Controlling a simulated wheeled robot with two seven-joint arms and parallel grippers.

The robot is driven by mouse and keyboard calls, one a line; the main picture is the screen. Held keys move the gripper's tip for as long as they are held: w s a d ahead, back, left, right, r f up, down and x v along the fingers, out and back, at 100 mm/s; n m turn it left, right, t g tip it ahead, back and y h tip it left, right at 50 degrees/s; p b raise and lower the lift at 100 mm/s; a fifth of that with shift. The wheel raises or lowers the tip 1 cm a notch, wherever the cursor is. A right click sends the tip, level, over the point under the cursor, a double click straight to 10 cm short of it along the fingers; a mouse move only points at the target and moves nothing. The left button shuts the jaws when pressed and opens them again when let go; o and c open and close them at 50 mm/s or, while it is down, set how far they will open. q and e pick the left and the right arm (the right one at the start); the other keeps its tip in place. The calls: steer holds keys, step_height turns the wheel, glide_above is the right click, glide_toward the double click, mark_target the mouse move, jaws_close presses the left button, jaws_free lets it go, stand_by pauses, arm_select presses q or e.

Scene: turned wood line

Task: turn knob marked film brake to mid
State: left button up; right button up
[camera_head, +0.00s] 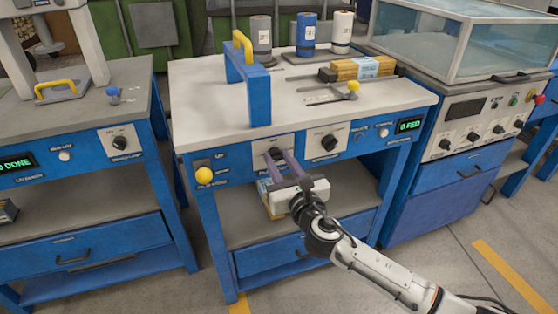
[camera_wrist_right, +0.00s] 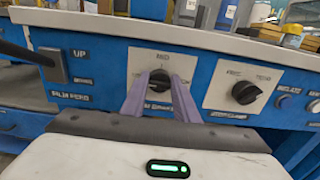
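The knob between my fingers is black on a white plate of the middle blue station (camera_head: 276,154). In the right wrist view this knob (camera_wrist_right: 159,80) has "MID" printed above it; the label below is partly covered by the fingers and seems to end in "BRAKE". My right gripper (camera_head: 280,155) reaches the panel from the front. Its two purple-grey fingers (camera_wrist_right: 160,85) lie on either side of the knob, close against it, and appear shut on it. The knob's exact pointer direction is hidden. My left gripper is in neither view.
A second black knob (camera_head: 329,143) sits right of it. A yellow ball-topped lever (camera_head: 204,175) and an up/down switch (camera_wrist_right: 52,66) are to the left. A blue frame with a yellow handle (camera_head: 246,75) stands on the tabletop. An open shelf (camera_head: 240,227) lies below.

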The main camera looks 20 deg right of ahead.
steer(key=shift+c, duration=1.2)
steer(key=shift+m, duration=0.3)
steer(key=m, duration=0.4)
steer(key=shift+f+m, duration=0.1)
steer(key=shift+m, duration=0.2)
steer(key=m, duration=0.3)
steer(key=shift+d+m, duration=0.1)
steer(key=shift+m, duration=0.3)
steer(key=m, duration=0.4)
steer(key=shift+f+b, duration=0.1)
steer(key=shift+b, duration=0.2)
steer(key=m, duration=0.4)
steer(key=shift+m, duration=0.3)
